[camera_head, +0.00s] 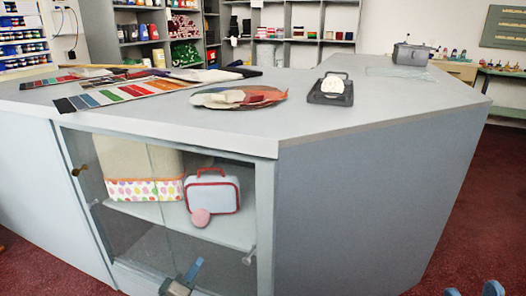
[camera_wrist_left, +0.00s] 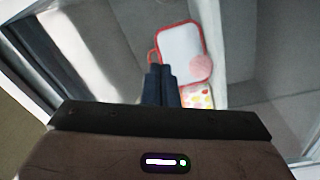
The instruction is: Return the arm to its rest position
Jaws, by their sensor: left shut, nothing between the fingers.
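My left gripper (camera_head: 183,281) is at the bottom of the head view, in front of the lower part of the cabinet. Its dark fingers are together with nothing between them, as the left wrist view (camera_wrist_left: 160,76) also shows. My right gripper (camera_head: 474,291) shows only at the bottom right edge, with two blue fingertips apart. Inside the cabinet, a pale lunchbox with red trim (camera_head: 212,192) stands on a shelf. A pink round object (camera_head: 200,217) is in front of it. Both appear beyond my left fingers in the wrist view.
The grey counter (camera_head: 330,125) bears colour swatch strips (camera_head: 130,92), fanned samples (camera_head: 240,97) and a black device (camera_head: 331,90). A polka-dot box (camera_head: 145,190) stands beside the lunchbox. Cabinet frame and knobs (camera_head: 79,170) are near my left arm. Red carpet (camera_head: 475,220) is open at right.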

